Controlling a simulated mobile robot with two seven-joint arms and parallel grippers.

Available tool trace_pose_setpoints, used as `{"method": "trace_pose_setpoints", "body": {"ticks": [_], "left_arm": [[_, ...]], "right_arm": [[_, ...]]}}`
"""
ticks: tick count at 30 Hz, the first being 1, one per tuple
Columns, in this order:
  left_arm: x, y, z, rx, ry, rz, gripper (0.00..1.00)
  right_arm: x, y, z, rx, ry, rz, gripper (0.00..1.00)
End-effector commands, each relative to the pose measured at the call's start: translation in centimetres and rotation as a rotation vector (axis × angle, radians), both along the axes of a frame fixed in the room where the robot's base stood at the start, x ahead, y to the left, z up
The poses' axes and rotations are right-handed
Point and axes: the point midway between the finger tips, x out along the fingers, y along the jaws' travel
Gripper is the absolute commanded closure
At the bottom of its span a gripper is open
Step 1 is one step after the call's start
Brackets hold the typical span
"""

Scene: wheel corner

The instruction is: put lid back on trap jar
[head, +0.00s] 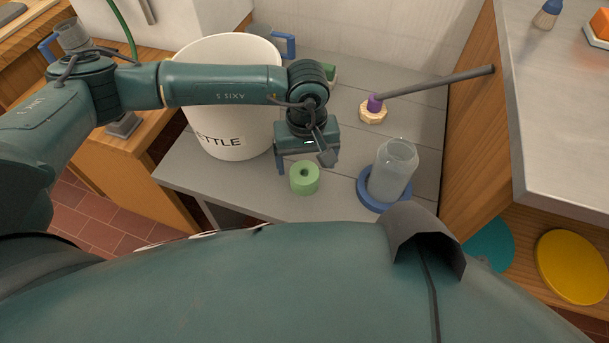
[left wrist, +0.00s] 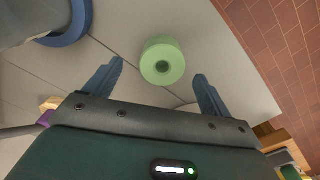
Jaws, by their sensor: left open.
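A clear, open-topped jar (head: 391,172) stands in a blue ring base (head: 371,203) on the grey tiled top; both show at the upper left of the left wrist view. A green round piece with a hole in its middle (head: 304,184) sits left of the jar; I cannot tell whether it is the lid. My left gripper (head: 304,160) is open and empty just above and behind it. In the left wrist view the green piece (left wrist: 162,60) lies between and beyond the two blue fingers. My right gripper is not in view.
A large white kettle pot (head: 228,140) stands left of the gripper. A metal-topped wooden counter (head: 565,120) rises at the right.

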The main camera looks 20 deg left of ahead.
Motion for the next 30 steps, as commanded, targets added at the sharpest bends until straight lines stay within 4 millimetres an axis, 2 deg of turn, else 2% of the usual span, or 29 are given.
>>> {"method": "trace_pose_setpoints", "body": {"ticks": [6, 9, 20, 30], "left_arm": [[-0.2, 0.3, -3.5, 0.002, 0.003, 0.0, 0.17], [-0.2, 0.3, -4.5, 0.001, 0.003, 0.0, 0.17], [-0.1, 0.3, -4.6, 0.001, 0.0, 0.0, 0.18], [-0.1, 0.3, -4.5, 0.001, 0.0, 0.0, 0.46]], "right_arm": [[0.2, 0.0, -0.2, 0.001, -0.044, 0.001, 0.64], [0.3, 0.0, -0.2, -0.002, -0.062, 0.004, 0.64], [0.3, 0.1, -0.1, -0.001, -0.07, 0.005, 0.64], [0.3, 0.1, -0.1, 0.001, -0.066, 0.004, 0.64]]}}
